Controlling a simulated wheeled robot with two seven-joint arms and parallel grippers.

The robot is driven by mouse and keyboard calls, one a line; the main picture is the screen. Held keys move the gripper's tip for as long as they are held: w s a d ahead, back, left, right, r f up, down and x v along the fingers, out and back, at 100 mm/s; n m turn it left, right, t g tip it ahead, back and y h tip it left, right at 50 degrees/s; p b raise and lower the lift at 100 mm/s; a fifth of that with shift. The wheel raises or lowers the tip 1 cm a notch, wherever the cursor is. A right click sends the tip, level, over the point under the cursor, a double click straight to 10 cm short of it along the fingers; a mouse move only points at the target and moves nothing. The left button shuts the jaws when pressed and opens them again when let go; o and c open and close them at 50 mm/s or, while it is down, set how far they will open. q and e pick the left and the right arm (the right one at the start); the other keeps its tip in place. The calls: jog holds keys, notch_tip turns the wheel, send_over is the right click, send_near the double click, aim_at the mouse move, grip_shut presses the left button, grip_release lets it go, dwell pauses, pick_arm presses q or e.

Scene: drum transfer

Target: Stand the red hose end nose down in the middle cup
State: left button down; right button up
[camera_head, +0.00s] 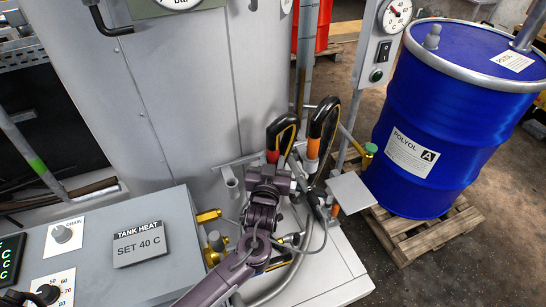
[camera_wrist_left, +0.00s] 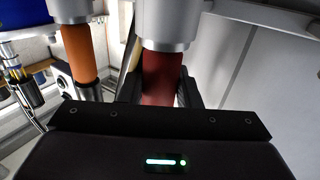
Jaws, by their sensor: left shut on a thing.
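My left gripper (camera_head: 271,170) is shut on the red hose end (camera_head: 272,156), whose black, yellow-striped hose loops up above it. In the left wrist view the red hose end (camera_wrist_left: 162,76) stands between the dark fingers, below a pale metal collar. The orange hose end (camera_head: 312,149) stands just to the right; it also shows in the left wrist view (camera_wrist_left: 78,54). A grey open cup (camera_head: 230,177) shows left of the gripper. The middle cup cannot be made out, and the red end's nose is hidden by the gripper. My right gripper is not in view.
A grey control box (camera_head: 139,243) is at the lower left, with brass valves (camera_head: 209,216) beside it. A small grey plate (camera_head: 351,193) is right of the hoses. A blue drum (camera_head: 440,110) stands on a pallet (camera_head: 425,232) at right. The tank wall (camera_head: 180,90) rises behind.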

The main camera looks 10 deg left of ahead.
pick_arm(q)
jog(key=shift+f, duration=0.1)
jog(key=c, duration=1)
grip_release()
jog(key=shift+s, duration=0.15)
jog(key=shift+s+f, duration=0.15)
jog(key=shift+s, duration=0.2)
jog(key=s+b, duration=0.1)
jog(key=s, duration=0.6)
jog(key=shift+d, duration=0.25)
